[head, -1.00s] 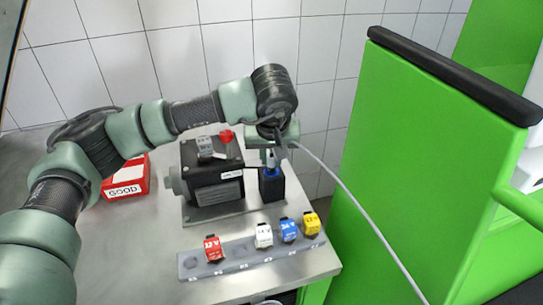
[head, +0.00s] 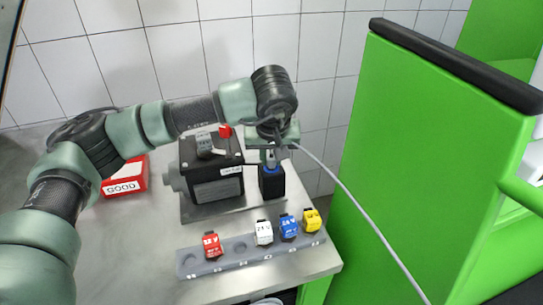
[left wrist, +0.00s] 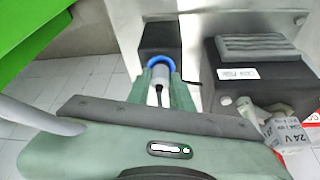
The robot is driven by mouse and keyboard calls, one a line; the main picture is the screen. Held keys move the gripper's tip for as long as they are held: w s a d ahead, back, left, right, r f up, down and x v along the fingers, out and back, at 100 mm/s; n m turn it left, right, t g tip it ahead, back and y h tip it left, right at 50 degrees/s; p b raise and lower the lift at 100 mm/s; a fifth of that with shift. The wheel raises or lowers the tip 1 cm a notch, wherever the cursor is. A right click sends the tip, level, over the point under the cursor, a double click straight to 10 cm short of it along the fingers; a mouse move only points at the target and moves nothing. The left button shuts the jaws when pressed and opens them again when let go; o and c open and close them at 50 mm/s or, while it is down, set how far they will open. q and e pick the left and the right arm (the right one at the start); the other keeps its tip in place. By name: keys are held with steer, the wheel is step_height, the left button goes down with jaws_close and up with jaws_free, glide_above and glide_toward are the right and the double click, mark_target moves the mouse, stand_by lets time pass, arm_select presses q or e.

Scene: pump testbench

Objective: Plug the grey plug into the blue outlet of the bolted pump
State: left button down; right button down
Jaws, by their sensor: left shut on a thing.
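The grey plug (head: 271,158) is held by my left gripper (head: 270,148) over the black socket block (head: 272,184) at the right side of the pump (head: 212,178). The blue outlet (head: 264,169) is on top of that block. In the left wrist view, the grey plug (left wrist: 160,72) stands between my left fingers (left wrist: 161,88), with its front end at the blue outlet ring (left wrist: 158,60). The ring shows around the plug's end; I cannot tell how deep it sits. A grey cable (head: 338,181) runs from the plug to the lower right. My right gripper is not in view.
A grey strip (head: 240,249) in front holds red (head: 212,245), white (head: 263,233), blue (head: 288,228) and yellow (head: 311,220) labelled blocks. A red GOOD box (head: 125,178) stands left of the pump. A green cabinet (head: 420,140) bounds the right side.

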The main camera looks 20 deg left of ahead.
arm_select(q)
steer(key=shift+f, duration=0.35)
steer(key=c, duration=0.8)
jaws_free()
steer(key=shift+o, duration=0.2)
steer(key=shift+r+p, duration=1.85)
steer(key=shift+r, duration=2.2)
steer(key=shift+r, duration=0.1)
